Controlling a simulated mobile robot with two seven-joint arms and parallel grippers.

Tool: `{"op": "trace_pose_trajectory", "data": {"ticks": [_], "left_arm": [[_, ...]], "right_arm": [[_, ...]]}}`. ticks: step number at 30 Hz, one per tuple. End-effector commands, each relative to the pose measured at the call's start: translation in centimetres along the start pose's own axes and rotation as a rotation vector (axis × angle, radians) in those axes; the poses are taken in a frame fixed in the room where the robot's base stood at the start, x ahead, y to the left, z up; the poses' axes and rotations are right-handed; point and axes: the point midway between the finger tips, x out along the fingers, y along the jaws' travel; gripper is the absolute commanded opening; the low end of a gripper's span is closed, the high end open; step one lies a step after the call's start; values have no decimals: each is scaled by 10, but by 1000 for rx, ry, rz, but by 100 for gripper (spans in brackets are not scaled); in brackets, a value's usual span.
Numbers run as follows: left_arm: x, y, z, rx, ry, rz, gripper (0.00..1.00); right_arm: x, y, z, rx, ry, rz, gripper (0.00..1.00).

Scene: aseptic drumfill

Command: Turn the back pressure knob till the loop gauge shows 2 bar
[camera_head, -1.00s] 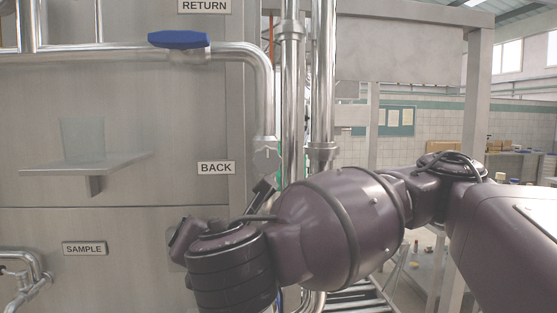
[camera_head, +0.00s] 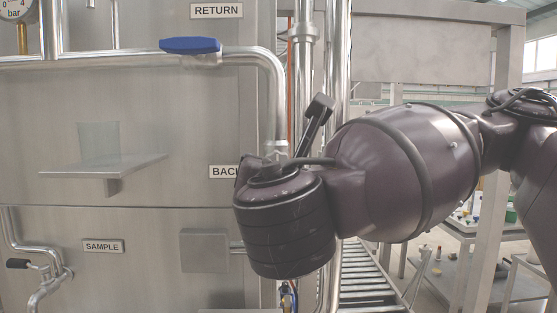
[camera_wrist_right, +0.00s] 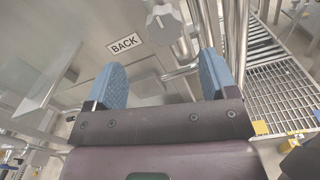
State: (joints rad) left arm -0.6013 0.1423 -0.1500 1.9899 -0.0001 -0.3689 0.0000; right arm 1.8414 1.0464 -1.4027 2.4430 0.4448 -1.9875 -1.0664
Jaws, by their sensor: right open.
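The back pressure knob (camera_wrist_right: 165,24) is a grey lobed knob on a pipe beside the BACK label (camera_wrist_right: 124,43) in the right wrist view. In the head view my right arm hides most of that spot, and only a metal fitting shows above the wrist. My right gripper (camera_wrist_right: 162,66) is open and empty, its two blue fingers apart, with the knob beyond the fingertips, roughly in line with the gap. The loop gauge (camera_head: 16,10) is cut off at the top left of the head view; its needle reading cannot be told. My left gripper is not in view.
A blue-handled valve (camera_head: 190,45) sits on the pipe under the RETURN label (camera_head: 216,11). Vertical pipes (camera_wrist_right: 236,40) stand close right of the knob. A roller conveyor (camera_head: 368,275) lies at lower right.

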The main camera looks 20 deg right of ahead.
Motion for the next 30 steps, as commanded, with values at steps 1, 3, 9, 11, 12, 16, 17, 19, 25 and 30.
{"op": "trace_pose_trajectory", "data": {"ticks": [1,3,9,11,12,16,17,19,25,30], "left_arm": [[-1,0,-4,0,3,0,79],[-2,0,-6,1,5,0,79],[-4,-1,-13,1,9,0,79],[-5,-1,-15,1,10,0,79],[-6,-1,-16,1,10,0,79],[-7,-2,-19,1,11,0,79],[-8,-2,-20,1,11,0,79],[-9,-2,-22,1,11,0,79],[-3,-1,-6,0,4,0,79],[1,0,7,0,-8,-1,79]], "right_arm": [[2,0,1,0,2,0,79],[4,0,0,1,3,1,79],[10,0,0,1,4,0,79],[12,0,0,2,3,-1,79],[13,0,0,2,3,-3,79],[17,-2,0,4,3,-9,79],[18,-3,1,5,1,-11,79],[21,-5,0,5,2,-16,79],[26,0,-4,6,0,-2,79],[32,2,-4,5,-1,0,79]]}}
